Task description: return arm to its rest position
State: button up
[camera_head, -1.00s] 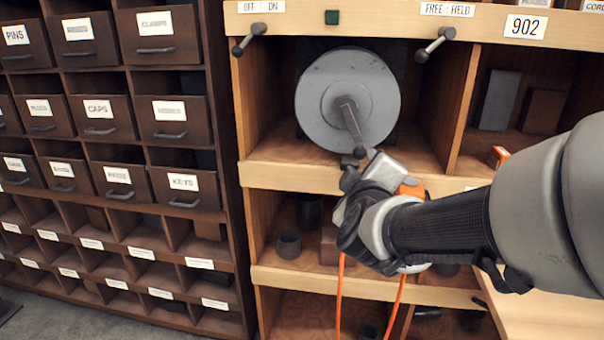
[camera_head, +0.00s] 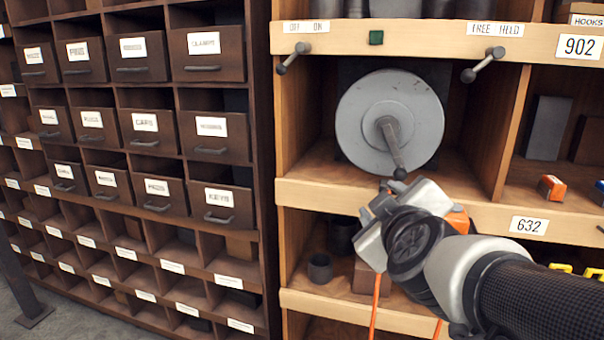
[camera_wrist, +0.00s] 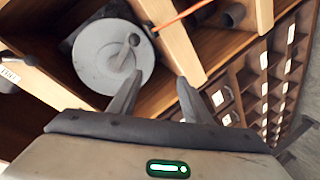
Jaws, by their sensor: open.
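My gripper (camera_head: 388,190) is in front of the middle shelf bay, just below the grey round flange (camera_head: 390,125) with its crank handle (camera_head: 392,145). In the wrist view the two fingers of my gripper (camera_wrist: 158,90) stand apart with nothing between them. In the head view my wrist partly hides the fingertips. My arm reaches in from the lower right.
A light wooden shelf (camera_head: 410,40) with two small levers surrounds the flange. A dark drawer cabinet (camera_head: 140,130) stands at the left. An orange cord (camera_head: 376,305) hangs below my gripper. Grey floor shows at lower left.

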jog(key=s+a+f+m+g+y, duration=0.3)
jog(key=s+a+f+g, duration=0.2)
jog(key=s+f, duration=0.15)
jog(key=s+d+f+m+g+h, duration=0.1)
jog(key=s+d+f+m+g, duration=0.15)
jog(key=s, duration=0.35)
jog(key=s+d+f+m+g+h, duration=0.1)
jog(key=s+d+m+g, duration=0.15)
jog(key=s, duration=0.25)
notch_tip(320, 180, up, 23)
jog(key=p, duration=2.3)
jog(key=shift+a+f+t, duration=0.2)
jog(key=shift+a+t, duration=0.1)
